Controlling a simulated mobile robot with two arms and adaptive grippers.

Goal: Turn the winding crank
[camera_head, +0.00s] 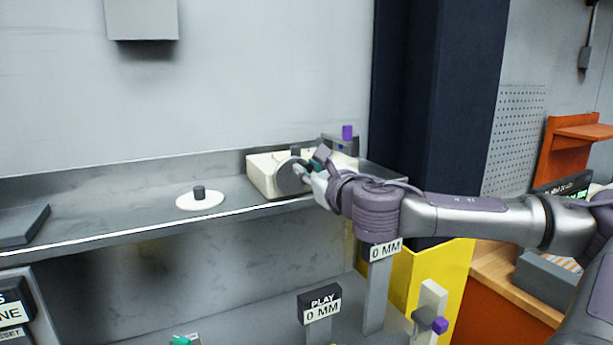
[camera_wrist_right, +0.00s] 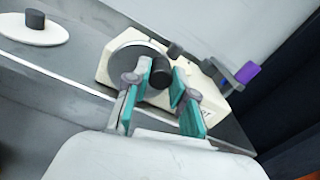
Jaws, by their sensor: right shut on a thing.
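A cream box (camera_head: 262,177) sits on the grey shelf, with a grey crank disc (camera_head: 287,179) on its front. The disc (camera_wrist_right: 128,58) and its dark knob (camera_wrist_right: 160,74) also show in the wrist view. My right gripper (camera_head: 310,168) reaches in from the right at the disc. In the wrist view its teal-padded fingers (camera_wrist_right: 160,88) stand on either side of the dark knob, shut on it. The gripper partly hides the box front and disc in the head view. My left gripper is not in view.
A purple knob (camera_head: 347,132) stands at the right behind the box. A white disc with a dark knob (camera_head: 199,197) lies on the shelf to the left. Shelf (camera_head: 110,215) room is free at left.

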